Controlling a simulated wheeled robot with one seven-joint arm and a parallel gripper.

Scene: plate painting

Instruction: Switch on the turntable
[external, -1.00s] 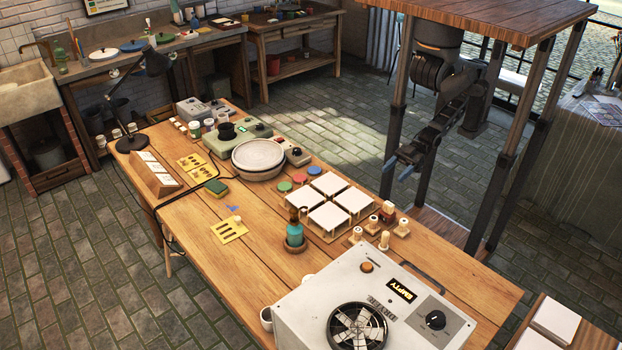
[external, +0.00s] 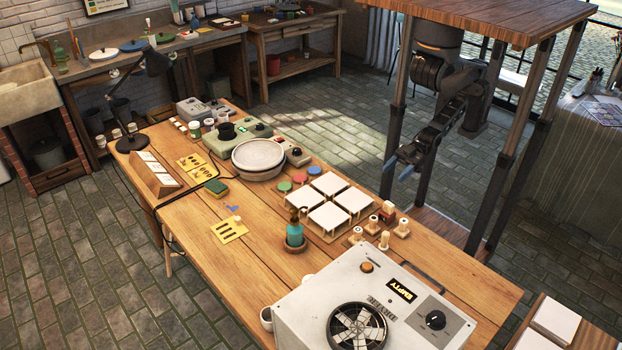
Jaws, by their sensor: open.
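The turntable (external: 258,156) is a round pale grey disc on the wooden table, left of the middle of the external view. A small grey-green control box (external: 294,153) with a dark knob and a small red spot sits at its right side. Whether the turntable is on cannot be told. My gripper (external: 397,167) is open and empty, with blue fingertips. It hangs beyond the far right edge of the table, well to the right of the turntable and apart from everything.
White square tiles (external: 330,184) on a wooden rack and small stamps (external: 384,241) lie right of the turntable.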

